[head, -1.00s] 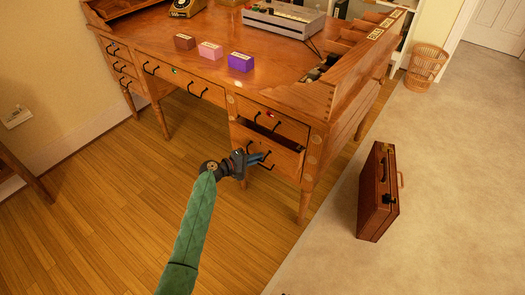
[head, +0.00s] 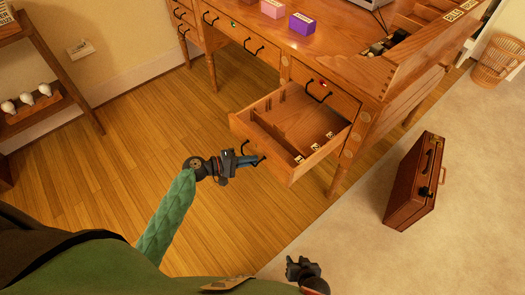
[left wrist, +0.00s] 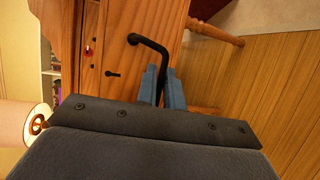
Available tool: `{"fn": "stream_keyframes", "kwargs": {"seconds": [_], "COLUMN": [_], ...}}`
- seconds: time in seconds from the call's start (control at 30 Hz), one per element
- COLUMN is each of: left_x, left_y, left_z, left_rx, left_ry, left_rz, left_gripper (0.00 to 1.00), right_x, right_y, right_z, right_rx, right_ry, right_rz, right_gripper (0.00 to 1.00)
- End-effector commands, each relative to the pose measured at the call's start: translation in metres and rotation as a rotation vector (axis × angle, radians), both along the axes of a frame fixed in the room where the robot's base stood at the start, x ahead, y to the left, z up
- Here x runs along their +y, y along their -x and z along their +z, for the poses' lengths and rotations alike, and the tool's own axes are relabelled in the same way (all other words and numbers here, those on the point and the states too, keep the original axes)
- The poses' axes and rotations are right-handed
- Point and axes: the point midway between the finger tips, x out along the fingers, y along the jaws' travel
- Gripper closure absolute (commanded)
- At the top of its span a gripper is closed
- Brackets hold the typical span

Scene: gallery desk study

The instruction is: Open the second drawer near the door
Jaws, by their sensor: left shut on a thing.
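The second drawer (head: 262,158) on the right side of the wooden desk is pulled well out, and its inside shows. It holds dividers and a few small labelled items. My left gripper (head: 250,161) is shut on a black handle on the drawer's front. In the left wrist view the blue fingers (left wrist: 163,88) close around one leg of the black handle (left wrist: 150,42). My right gripper (head: 302,268) is at the bottom edge of the head view, away from the desk; its jaw state is unclear.
The top drawer (head: 322,88) above, with a red mark, is closed. A brown briefcase (head: 414,180) stands on the pale carpet at right. A wicker basket (head: 497,60) is at the far right. A shelf (head: 38,100) with white items is at left. Wooden floor between is clear.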

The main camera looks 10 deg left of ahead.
Motion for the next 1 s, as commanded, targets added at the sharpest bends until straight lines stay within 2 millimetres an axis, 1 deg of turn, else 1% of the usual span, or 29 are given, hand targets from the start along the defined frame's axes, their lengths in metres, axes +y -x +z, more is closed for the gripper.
{"fn": "stream_keyframes", "kwargs": {"seconds": [0.03, 0.1, 0.3, 0.73, 0.77, 0.8, 1.0], "left_x": [0.004, 0.010, 0.017, 0.020, 0.020, 0.020, 0.019], "left_y": [0.007, 0.013, 0.024, 0.027, 0.028, 0.028, 0.026], "left_z": [-0.002, -0.002, -0.001, -0.002, -0.002, -0.002, -0.001], "left_rx": [0.003, 0.003, 0.001, 0.004, 0.004, 0.004, 0.002], "left_ry": [-0.001, -0.001, 0.000, -0.001, -0.001, -0.001, 0.000], "left_rz": [0.000, 0.000, 0.000, -0.001, -0.001, -0.001, 0.000], "left_gripper": [1.00, 1.00, 1.00, 1.00, 0.87, 0.82, 0.82], "right_x": [0.000, -0.001, 0.000, -0.001, -0.001, -0.001, -0.001], "right_y": [0.002, 0.005, 0.006, 0.004, 0.004, 0.003, 0.001], "right_z": [-0.005, -0.009, -0.011, -0.009, -0.009, -0.008, -0.007], "right_rx": [0.005, 0.009, 0.002, 0.002, 0.002, 0.001, -0.002], "right_ry": [0.002, 0.002, 0.001, 0.002, 0.002, 0.001, 0.001], "right_rz": [0.000, 0.001, -0.002, -0.002, -0.002, -0.002, -0.002], "right_gripper": [0.64, 0.64, 0.64, 0.64, 0.64, 0.64, 0.64]}}
